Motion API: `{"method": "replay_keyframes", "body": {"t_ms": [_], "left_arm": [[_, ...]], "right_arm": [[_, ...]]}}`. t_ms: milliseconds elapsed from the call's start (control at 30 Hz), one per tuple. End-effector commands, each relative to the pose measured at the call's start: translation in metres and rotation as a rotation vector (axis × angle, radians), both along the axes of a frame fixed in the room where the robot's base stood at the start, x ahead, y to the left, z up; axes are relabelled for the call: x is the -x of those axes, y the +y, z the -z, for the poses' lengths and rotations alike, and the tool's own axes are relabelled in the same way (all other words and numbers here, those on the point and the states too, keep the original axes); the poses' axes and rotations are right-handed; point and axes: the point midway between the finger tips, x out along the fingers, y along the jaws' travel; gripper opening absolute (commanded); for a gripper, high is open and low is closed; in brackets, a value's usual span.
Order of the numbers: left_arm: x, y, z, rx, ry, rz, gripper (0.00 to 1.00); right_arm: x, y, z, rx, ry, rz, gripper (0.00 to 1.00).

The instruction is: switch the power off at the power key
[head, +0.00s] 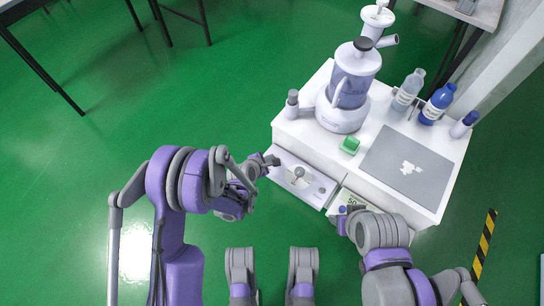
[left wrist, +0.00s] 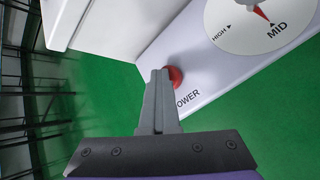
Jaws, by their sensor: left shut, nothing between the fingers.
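The red round power key (left wrist: 175,77) sits on the white tester panel (left wrist: 222,72) in the left wrist view, beside the lettering "POWER", part of which is hidden. My left gripper (left wrist: 158,72) is shut and empty, its tips right at the key and covering its left edge. I cannot tell whether they touch it. The panel's dial (left wrist: 258,18) has a red pointer at MID. In the head view the panel (head: 318,196) juts from the white cabinet, with my left gripper (head: 272,161) at its left end. My right gripper's fingers are not clear.
My right arm is over a second pulled-out part (head: 347,198) of the cabinet. Green floor lies open on the left.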

Motion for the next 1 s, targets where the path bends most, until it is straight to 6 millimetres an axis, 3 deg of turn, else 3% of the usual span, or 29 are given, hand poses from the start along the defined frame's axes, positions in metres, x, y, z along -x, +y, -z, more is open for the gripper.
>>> {"method": "replay_keyframes", "body": {"t_ms": [567,1000], "left_arm": [[0.0,0.0,-0.005,-0.005,0.009,0.005,0.0],[0.001,0.0,-0.047,-0.003,0.006,0.003,0.0]], "right_arm": [[0.001,0.0,-0.004,0.0,0.0,0.0,0.5],[0.005,0.0,-0.028,0.0,-0.003,0.0,0.5]]}}
